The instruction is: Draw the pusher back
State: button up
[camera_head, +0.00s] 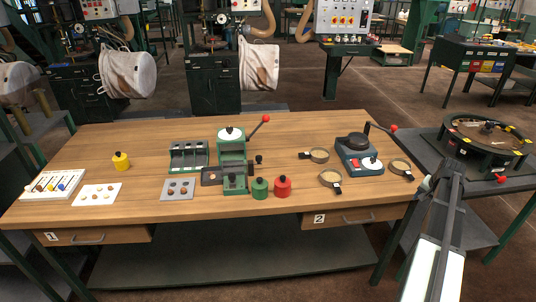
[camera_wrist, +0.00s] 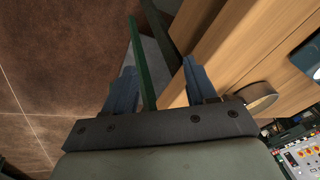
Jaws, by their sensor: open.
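A green hand press (camera_head: 232,150) with a red-knobbed lever stands mid-bench. At its foot are a dark slide plate (camera_head: 211,176) and a green block with a black knob (camera_head: 235,183). A black knob (camera_head: 259,160) stands on the press's right side. I cannot tell for sure which of these parts is the pusher. My gripper (camera_head: 453,168) is at the bench's right end, far from the press. In the wrist view my gripper (camera_wrist: 160,75) has its two blue fingers apart with nothing held; a green bar shows beyond them. The press is not in the wrist view.
Round pans (camera_head: 330,180) and a second lever device (camera_head: 360,155) lie farther right. A round turntable (camera_head: 487,135) stands beyond the right end.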

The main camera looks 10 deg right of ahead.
notch_tip(320, 180, up, 4)
jog(key=w, duration=0.2)
jog(key=w+a+r+n, duration=0.2)
jog(key=w+a, duration=0.4)
jog(key=a, duration=0.1)
jog(key=w+a+r+n, duration=0.2)
jog(key=w+a+r, duration=0.1)
jog(key=w+a, duration=0.3)
notch_tip(320, 180, up, 12)
jog(key=n+g, duration=0.3)
jog(key=n, duration=0.7)
send_over(259, 156)
jog(key=shift+y, duration=0.4)
notch_tip(259, 156, down, 13)
jog(key=shift+s+r, duration=0.1)
jog(key=shift+r, duration=0.05)
jog(key=shift+c, duration=0.4)
grip_shut()
